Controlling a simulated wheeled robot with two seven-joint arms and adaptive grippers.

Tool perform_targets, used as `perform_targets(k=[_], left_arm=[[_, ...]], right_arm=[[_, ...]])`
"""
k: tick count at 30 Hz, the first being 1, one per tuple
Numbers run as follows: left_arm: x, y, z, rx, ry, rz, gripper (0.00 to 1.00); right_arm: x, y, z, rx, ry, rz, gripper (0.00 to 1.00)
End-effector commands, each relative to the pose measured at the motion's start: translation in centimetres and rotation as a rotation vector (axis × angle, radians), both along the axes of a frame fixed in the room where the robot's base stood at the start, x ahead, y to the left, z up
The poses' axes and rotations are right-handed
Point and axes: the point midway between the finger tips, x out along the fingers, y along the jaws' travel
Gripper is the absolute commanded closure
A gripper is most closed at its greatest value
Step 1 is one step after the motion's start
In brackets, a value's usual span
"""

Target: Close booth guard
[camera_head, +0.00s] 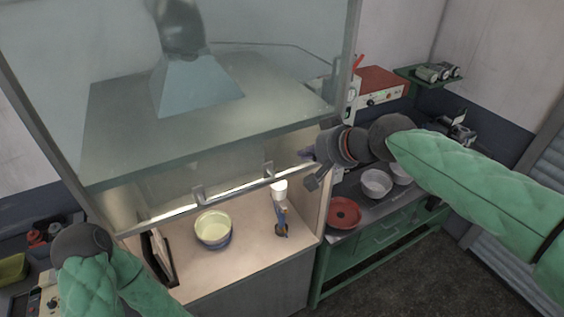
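The booth guard is a clear panel across the booth front, with a pale lower rail (228,190) and two small handles. It is raised partway; an open gap shows under the rail. My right gripper (309,167) is at the right end of the rail, close to the booth's right post. Its fingers look spread with nothing between them; whether it touches the rail I cannot tell. My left arm shows at the lower left, but its gripper is not in view.
Inside the booth stand a yellowish bowl (213,230) and a white-topped bottle (280,200), with a dark frame at the left. A green bench (350,262) to the right holds a red pan (343,213) and metal bowls (376,183). Floor at the lower right is clear.

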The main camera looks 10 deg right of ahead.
Motion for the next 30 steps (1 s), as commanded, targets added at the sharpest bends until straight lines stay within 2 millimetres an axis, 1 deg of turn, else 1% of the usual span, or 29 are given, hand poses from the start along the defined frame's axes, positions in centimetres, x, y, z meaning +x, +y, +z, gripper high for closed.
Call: perform_targets(k=[5,16,21,24,30], left_arm=[[0.0,0.0,0.6,0.0,0.001,0.0,0.6],[0.0,0.0,2.1,0.0,0.0,0.0,0.6],[0.0,0.0,2.5,0.0,0.0,0.0,0.6],[0.0,0.0,2.6,0.0,0.0,0.0,0.6],[0.0,0.0,2.6,0.0,0.0,0.0,0.6]], right_arm=[[1.8,1.1,-1.8,-0.001,0.008,0.001,1.0],[6.4,3.7,-6.1,-0.001,0.005,0.001,1.0],[6.3,4.8,-8.1,-0.002,0.004,0.001,1.0],[6.2,5.2,-8.9,-0.002,0.004,0.001,1.0],[6.2,5.5,-9.5,-0.001,0.002,-0.001,1.0]])
